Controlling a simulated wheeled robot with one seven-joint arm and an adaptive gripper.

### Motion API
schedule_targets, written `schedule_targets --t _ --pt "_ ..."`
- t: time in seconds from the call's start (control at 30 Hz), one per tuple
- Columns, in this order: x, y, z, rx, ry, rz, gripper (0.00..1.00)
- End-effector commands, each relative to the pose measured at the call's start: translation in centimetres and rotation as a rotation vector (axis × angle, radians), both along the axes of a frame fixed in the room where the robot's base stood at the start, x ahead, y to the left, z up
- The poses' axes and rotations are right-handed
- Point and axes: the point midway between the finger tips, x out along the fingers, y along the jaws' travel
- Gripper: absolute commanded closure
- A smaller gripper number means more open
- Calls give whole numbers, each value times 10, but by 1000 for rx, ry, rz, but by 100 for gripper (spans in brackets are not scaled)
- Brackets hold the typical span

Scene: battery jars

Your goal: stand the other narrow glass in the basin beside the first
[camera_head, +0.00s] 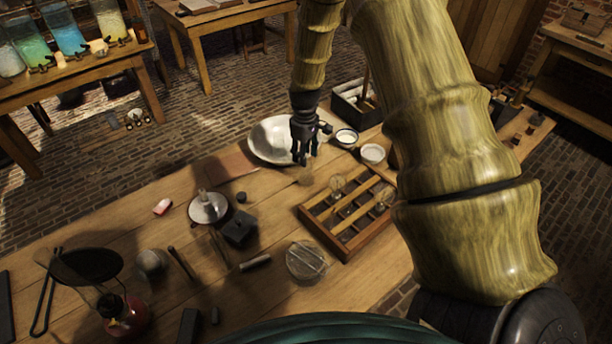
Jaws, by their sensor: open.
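The basin (264,143) is a wide pale metal bowl on the table's far side, partly hidden by my gripper. My gripper (304,158) is open and points down in front of the basin's right part. I cannot make out a narrow glass inside the basin. A small, faint, brownish see-through thing (306,177) shows just below the fingertips; I cannot tell whether it is a glass. A wooden rack (318,226) with compartments stands to the right and nearer, with clear rounded glass pieces (338,186) in it. My arm hides the rack's right side.
Two small white bowls (372,153) and a dark box (351,104) stand right of the basin. A white dish (208,208), dark block (239,228), round glass dish (306,261) and burner (119,311) occupy the left and front.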

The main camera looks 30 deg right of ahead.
Motion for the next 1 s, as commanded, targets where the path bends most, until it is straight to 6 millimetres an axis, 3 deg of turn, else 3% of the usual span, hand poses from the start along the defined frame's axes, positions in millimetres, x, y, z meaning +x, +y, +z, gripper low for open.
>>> schedule_targets --t 0.3,0.73,1.0 --pt "-2 -3 -11 0 1 -3 59" --pt "-5 -3 -49 0 1 -4 59" --pt "-5 -3 -59 0 0 -4 59"
